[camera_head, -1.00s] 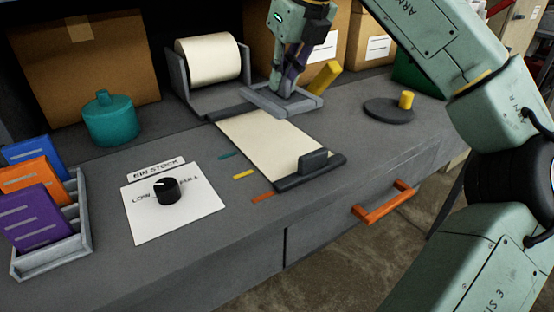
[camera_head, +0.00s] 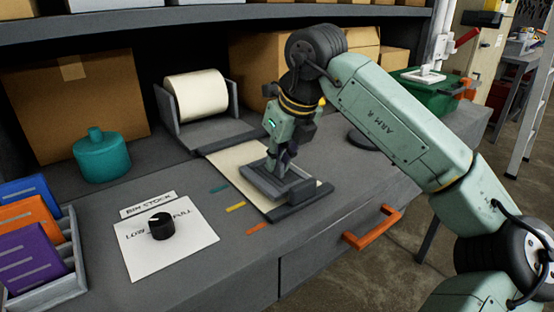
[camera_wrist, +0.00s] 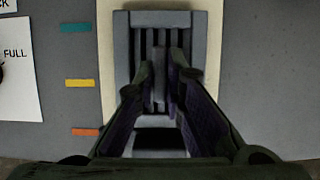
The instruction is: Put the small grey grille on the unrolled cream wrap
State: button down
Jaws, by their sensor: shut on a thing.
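The small grey grille (camera_head: 262,184) is a slatted grey frame, and my gripper (camera_head: 279,172) is shut on its middle. In the wrist view the grille (camera_wrist: 121,50) lies across the cream wrap, with my fingers (camera_wrist: 163,85) on its central bar. The unrolled cream wrap (camera_head: 228,162) runs from the roll to a dark end bar (camera_head: 300,196) with a raised block. The wrap also shows at the grille's sides in the wrist view (camera_wrist: 106,70). The grille is over the wrap's near part, close to the end bar. I cannot tell whether it touches the wrap.
The wrap roll (camera_head: 195,95) sits in its grey holder. A teal jar (camera_head: 102,158), a dial (camera_head: 161,226) on a white card and a tray of coloured packets (camera_head: 35,235) stand to the left. An orange handle (camera_head: 372,229) projects from the bench front.

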jog(key=shift+f, duration=0.3)
jog(key=shift+f, duration=0.1)
jog(key=c, duration=1.7)
grip_release()
jog(key=shift+o, duration=0.2)
jog(key=shift+r, duration=0.25)
jog(key=b+v, duration=0.1)
jog(key=v, duration=1.1)
jog(key=shift+b, duration=0.3)
jog(key=shift+s+f, duration=0.1)
jog(key=shift+f, duration=0.05)
